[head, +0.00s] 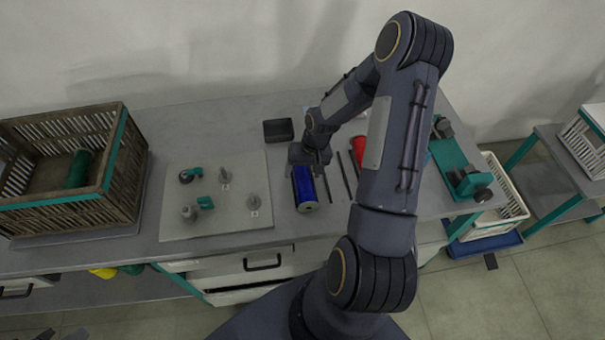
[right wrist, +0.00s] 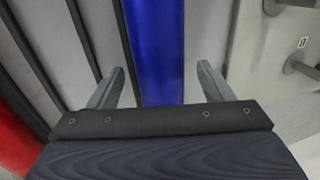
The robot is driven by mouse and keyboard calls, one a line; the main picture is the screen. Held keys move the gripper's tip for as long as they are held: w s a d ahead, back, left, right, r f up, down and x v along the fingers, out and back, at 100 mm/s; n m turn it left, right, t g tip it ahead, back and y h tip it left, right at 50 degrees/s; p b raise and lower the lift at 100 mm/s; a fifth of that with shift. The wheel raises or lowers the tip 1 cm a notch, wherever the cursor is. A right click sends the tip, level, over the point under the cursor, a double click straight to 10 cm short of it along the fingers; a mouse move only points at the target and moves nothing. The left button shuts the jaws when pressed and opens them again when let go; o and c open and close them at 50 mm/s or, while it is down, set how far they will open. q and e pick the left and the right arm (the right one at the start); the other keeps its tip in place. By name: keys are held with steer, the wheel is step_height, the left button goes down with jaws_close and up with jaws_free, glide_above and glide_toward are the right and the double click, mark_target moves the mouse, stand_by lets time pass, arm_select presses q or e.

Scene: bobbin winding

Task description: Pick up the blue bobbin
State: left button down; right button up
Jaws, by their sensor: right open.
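The blue bobbin (head: 305,188) lies on the grey workbench, just right of the pale board, with its long side running front to back. In the right wrist view the blue bobbin (right wrist: 158,50) runs up the middle of the picture. My right gripper (head: 315,165) is at the bobbin's far end, partly hidden by its own wrist. In the right wrist view my right gripper (right wrist: 160,82) is open, with one finger on each side of the bobbin and a gap on both sides. My left gripper is not clearly seen.
A pale board (head: 225,215) with metal pegs lies left of the bobbin. Dark rods (head: 346,175) lie right of it, then a red object (head: 359,147). A black tray (head: 278,130) stands behind. A wooden crate (head: 125,150) stands far left; a green device (head: 455,165) stands right.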

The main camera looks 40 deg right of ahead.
mark_target(303, 171)
steer(key=shift+c, duration=0.2)
steer(key=c, duration=1.2)
steer(key=shift+o, duration=0.2)
steer(key=shift+r, duration=0.1)
steer(key=shift+r, duration=0.5)
steer(key=v, duration=0.2)
steer(key=shift+s+r+b, duration=0.2)
steer(key=shift+r+b, duration=0.15)
steer(key=s+d+r+b, duration=0.1)
steer(key=s+r+b, duration=0.1)
steer(key=s+r, duration=0.7)
steer(key=s, duration=0.4)
steer(key=shift+s, duration=0.2)
